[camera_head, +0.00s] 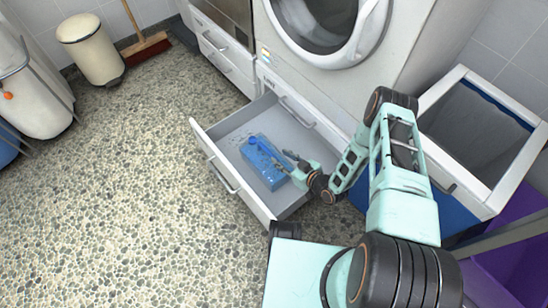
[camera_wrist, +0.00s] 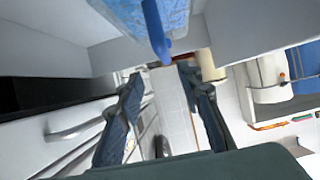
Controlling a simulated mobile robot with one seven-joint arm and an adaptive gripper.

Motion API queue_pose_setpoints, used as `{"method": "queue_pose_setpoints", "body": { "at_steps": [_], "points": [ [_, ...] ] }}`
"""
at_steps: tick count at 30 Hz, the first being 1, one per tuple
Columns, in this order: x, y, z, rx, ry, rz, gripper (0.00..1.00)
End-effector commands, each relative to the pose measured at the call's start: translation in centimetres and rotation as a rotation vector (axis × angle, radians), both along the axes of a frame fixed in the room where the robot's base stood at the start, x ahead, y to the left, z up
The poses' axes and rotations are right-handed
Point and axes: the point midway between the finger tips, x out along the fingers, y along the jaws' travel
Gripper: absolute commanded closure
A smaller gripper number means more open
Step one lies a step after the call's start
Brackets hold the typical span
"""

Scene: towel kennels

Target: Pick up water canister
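A blue water canister (camera_head: 258,168) lies in the open grey drawer (camera_head: 228,158) below the white front-loading machine. It has a translucent blue body and a darker blue part at its upper end. My gripper (camera_head: 281,157) reaches into the drawer from the right, over or right beside the canister; the exact gap is unclear. In the wrist view the canister (camera_wrist: 180,15) is at the top edge, mostly cut off. A darker blue bar (camera_wrist: 155,30) hangs down from it, just beyond my fingertips. My gripper (camera_wrist: 160,75) has its two fingers apart with nothing between them.
A white laundry bin (camera_head: 440,105) with a grey liner stands close right of my arm. The machine (camera_head: 400,50) rises behind the drawer. A cream pedal bin (camera_head: 92,50) and a broom (camera_head: 146,47) are at the back left. The pebbled floor (camera_head: 120,190) at left is clear.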

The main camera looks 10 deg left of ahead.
Motion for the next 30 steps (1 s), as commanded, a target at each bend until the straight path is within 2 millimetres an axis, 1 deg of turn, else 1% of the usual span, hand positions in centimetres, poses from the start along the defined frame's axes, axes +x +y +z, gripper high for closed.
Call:
{"method": "queue_pose_setpoints", "body": {
  "at_steps": [1, 6, 10, 14, 17, 21, 24, 30],
  "points": [
    [0.4, 0.6, -0.5, 0.002, -0.001, 0.002, 0.67],
    [2.1, 2.5, -1.8, 0.001, -0.004, 0.002, 0.67],
    [2.9, 3.3, -2.2, -0.001, -0.003, 0.001, 0.67],
    [3.2, 3.8, -2.4, -0.001, -0.002, 0.000, 0.67],
    [3.5, 4.6, -2.8, 0.000, -0.002, 0.003, 0.67],
    [4.5, 6.5, -3.7, -0.001, -0.003, 0.003, 0.67],
    [5.4, 7.3, -4.2, -0.002, -0.005, 0.002, 0.67],
    [5.7, 7.5, -4.1, -0.002, -0.002, 0.000, 0.67]
  ]
}}
